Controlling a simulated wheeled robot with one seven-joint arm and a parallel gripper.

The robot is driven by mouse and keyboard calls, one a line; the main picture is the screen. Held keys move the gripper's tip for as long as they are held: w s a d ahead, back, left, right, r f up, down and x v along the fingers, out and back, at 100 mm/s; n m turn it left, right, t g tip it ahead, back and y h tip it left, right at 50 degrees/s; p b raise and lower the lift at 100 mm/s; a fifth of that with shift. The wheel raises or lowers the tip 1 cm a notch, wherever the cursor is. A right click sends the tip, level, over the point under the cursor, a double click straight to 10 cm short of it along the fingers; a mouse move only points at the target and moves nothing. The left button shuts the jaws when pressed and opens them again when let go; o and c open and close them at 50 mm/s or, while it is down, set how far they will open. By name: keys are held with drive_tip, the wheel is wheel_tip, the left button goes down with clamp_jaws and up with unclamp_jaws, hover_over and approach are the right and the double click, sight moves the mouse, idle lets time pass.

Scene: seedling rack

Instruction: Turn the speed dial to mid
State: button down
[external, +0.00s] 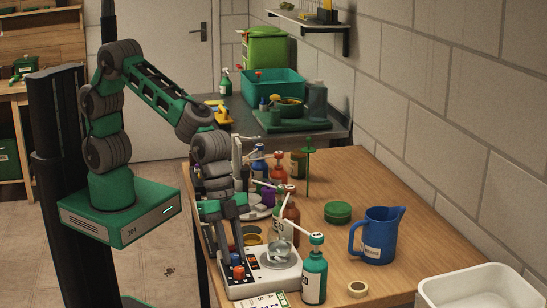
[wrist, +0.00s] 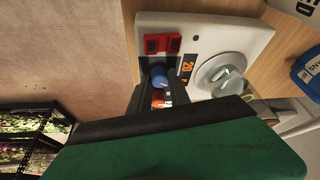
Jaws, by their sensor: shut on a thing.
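A white stirring hotplate (external: 265,285) stands near the front left of the wooden table. It carries a blue dial (external: 237,259) and an orange-red dial (external: 238,273) side by side. In the wrist view the blue dial (wrist: 157,75) lies between my fingertips, and the orange dial (wrist: 158,99) shows just below it, partly hidden. My gripper (wrist: 157,82) points down and is shut on the blue dial; it also shows in the external view (external: 231,256). A display (wrist: 187,68) beside the dials reads about 20. The blue dial's pointer setting is too small to read.
A glass vessel (external: 279,252) stands on the hotplate's round plate. A blue jug (external: 377,235) and a green lid (external: 338,212) are further right.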

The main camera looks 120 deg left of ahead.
drive_tip(key=m+h, duration=0.1)
drive_tip(key=m, duration=0.2)
drive_tip(key=m+g+b, duration=0.1)
drive_tip(key=m, duration=0.1)
drive_tip(key=shift+w+a+m+g+h, duration=0.15)
drive_tip(key=shift+m+g+h, duration=0.15)
drive_tip(key=shift+m+h, duration=0.1)
idle(0.3)
drive_tip(key=c, duration=1.2)
unclamp_jaws()
drive_tip(key=shift+r, duration=0.1)
drive_tip(key=v, duration=0.7)
drive_tip(key=shift+r, duration=0.35)
